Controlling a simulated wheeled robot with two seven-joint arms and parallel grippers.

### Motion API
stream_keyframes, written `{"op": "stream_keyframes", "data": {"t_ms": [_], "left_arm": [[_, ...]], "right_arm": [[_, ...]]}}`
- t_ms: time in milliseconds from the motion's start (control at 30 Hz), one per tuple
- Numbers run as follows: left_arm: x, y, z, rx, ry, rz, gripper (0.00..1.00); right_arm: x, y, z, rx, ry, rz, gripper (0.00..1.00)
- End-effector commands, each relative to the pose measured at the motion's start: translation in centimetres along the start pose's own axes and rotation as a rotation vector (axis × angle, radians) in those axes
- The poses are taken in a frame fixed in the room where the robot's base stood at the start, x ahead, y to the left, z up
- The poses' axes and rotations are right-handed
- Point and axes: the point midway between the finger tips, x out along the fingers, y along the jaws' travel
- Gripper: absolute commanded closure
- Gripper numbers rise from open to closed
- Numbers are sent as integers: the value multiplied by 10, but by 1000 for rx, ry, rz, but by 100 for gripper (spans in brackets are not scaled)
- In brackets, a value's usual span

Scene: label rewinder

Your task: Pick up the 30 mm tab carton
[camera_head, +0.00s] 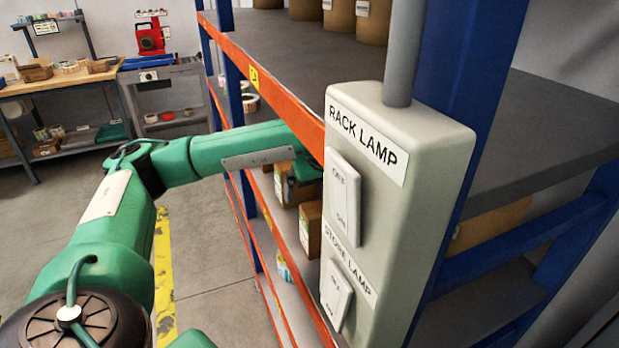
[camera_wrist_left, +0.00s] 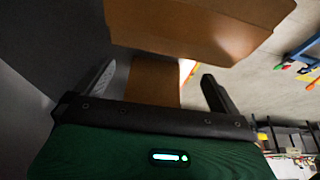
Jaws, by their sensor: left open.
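My left arm reaches into the rack, and its gripper is partly hidden behind the lamp switch box in the head view. In the left wrist view my left gripper (camera_wrist_left: 159,70) is open, with a finger on each side of a brown carton face (camera_wrist_left: 153,83). I cannot tell whether the fingers touch it. A larger brown carton (camera_wrist_left: 200,25) spans the top of that view. In the head view brown cartons stand by the arm's end (camera_head: 282,188) and lower right of it (camera_head: 310,229). I cannot read which is the 30 mm tab carton. My right gripper is not in view.
The rack lamp switch box (camera_head: 390,190) blocks the near part of the rack. An orange beam (camera_head: 262,82) edges the upper shelf (camera_head: 310,50), which carries several brown rolls or drums. A workbench (camera_head: 60,82) stands at the back left. The floor left of the rack is clear.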

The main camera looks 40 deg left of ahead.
Motion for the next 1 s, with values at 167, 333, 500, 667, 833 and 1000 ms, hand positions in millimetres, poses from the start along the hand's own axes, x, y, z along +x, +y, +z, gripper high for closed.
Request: {"op": "stream_keyframes", "data": {"t_ms": [167,333,500,667,833,1000], "left_arm": [[11,-1,-33,-6,-1,-2,0],[22,-1,-57,-4,0,-2,0],[27,0,-67,-2,0,0,0],[34,0,-87,-5,-1,-2,0],[53,-1,-103,-1,-2,-3,0],[70,-1,-102,-1,0,-1,0]], "right_arm": [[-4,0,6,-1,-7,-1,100],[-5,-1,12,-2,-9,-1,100],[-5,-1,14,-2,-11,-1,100],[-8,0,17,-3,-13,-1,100],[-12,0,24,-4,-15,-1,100],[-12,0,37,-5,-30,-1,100]]}}
